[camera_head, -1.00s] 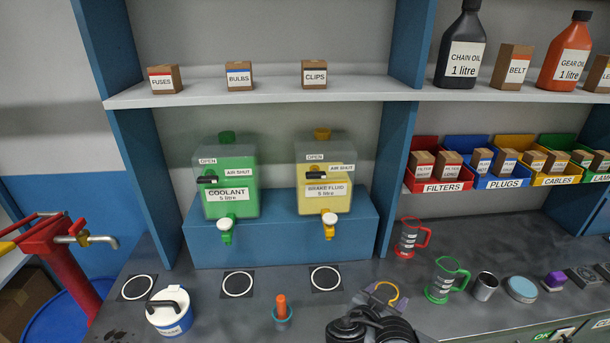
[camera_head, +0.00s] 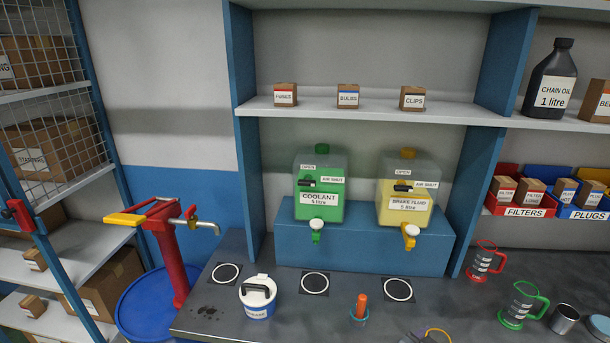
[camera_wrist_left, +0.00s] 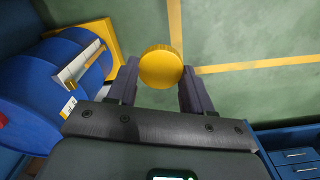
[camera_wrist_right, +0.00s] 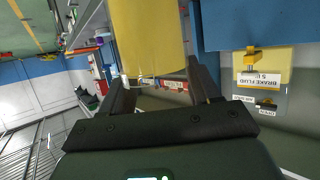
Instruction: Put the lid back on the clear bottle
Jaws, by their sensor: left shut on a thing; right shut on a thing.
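In the left wrist view a round yellow lid (camera_wrist_left: 161,67) sits between the two fingers of my left gripper (camera_wrist_left: 160,82), which is shut on it. In the right wrist view my right gripper (camera_wrist_right: 160,82) is shut on a large plain yellow body (camera_wrist_right: 148,40). It runs out of the top of the picture, so I cannot tell whether it is the clear bottle. Neither gripper shows in the head view, and no bottle mouth is visible. How far apart the lid and the yellow body are cannot be told.
The head view shows a bench (camera_head: 240,325) with a white-and-blue tub (camera_head: 258,298), and coolant (camera_head: 320,185) and brake fluid (camera_head: 405,190) dispensers on a blue step. A red pump (camera_head: 170,255) stands on a blue drum (camera_head: 140,315) at left. Floor (camera_wrist_left: 245,40) lies below the lid.

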